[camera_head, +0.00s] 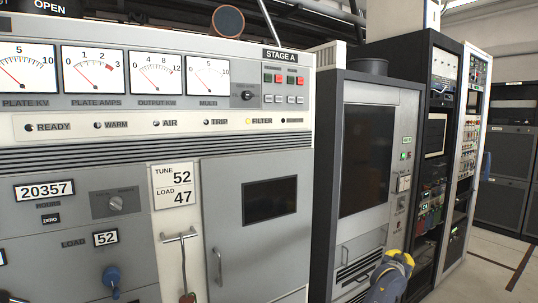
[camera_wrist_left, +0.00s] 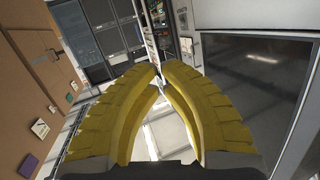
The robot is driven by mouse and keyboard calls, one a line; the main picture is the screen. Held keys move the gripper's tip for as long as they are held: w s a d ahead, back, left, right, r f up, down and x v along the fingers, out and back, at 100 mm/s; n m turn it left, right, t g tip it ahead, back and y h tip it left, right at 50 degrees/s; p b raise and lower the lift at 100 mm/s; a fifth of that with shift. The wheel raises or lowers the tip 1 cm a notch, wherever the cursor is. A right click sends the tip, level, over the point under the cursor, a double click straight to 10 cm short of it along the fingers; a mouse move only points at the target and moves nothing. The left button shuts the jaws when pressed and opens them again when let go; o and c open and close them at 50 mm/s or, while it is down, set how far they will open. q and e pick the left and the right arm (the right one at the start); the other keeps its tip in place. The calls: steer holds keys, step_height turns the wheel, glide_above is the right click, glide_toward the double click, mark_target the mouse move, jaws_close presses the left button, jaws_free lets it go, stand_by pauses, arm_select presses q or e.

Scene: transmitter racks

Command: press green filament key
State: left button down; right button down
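The STAGE A panel (camera_head: 285,62) is at the upper middle of the head view, on the light grey transmitter cabinet. No gripper is near these keys. A yellow-fingered gripper (camera_head: 400,258) shows at the lower right of the head view, low before the dark-windowed cabinet; it seems to be my right one, and its opening is unclear.
Meters (camera_head: 90,75) and a status row with FILTER lit stand left of the keys. A knob (camera_head: 247,95) is close beside them. The cabinet with a dark window (camera_head: 367,150) and a black rack (camera_head: 436,130) stand to the right. Open floor (camera_head: 490,260) lies at far right.

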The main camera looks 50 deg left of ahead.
arm_select(q)
step_height(320, 180, up, 18)
steer(key=w+a+n+t+y, duration=0.1)
steer(key=w+a+t, duration=0.1)
steer(key=s+a+r+n+y, duration=0.2)
steer(key=s+a+r, duration=0.1)
steer(key=r, duration=1)
steer(key=s+a+r+n+t+y, duration=0.1)
steer(key=s+a+r, duration=0.2)
steer(key=r, duration=1)
steer(key=s+a+r+n+y, duration=0.2)
steer(key=s+r, duration=0.2)
steer(key=r, duration=0.9)
steer(key=s+a+r+n+g+y, duration=0.1)
steer(key=s+a+r+n+y, duration=0.2)
steer(key=s+r, duration=0.5)
steer(key=s+a+r+n+g+y, duration=0.1)
steer(key=s+a+r+n, duration=0.1)
steer(key=s+a+r, duration=0.5)
steer(key=s+a+f+n+g+h, duration=0.1)
steer(key=s+a+f+n+g, duration=0.1)
steer(key=s+a+f+g, duration=0.3)
steer(key=s+f, duration=0.3)
steer(key=s, duration=0.1)
steer(key=shift+s+a+f+n+g+h, duration=0.15)
steer(key=shift+s+a+n+g+h, duration=0.15)
steer(key=shift+a+n+h, duration=0.1)
steer(key=shift+a, duration=0.15)
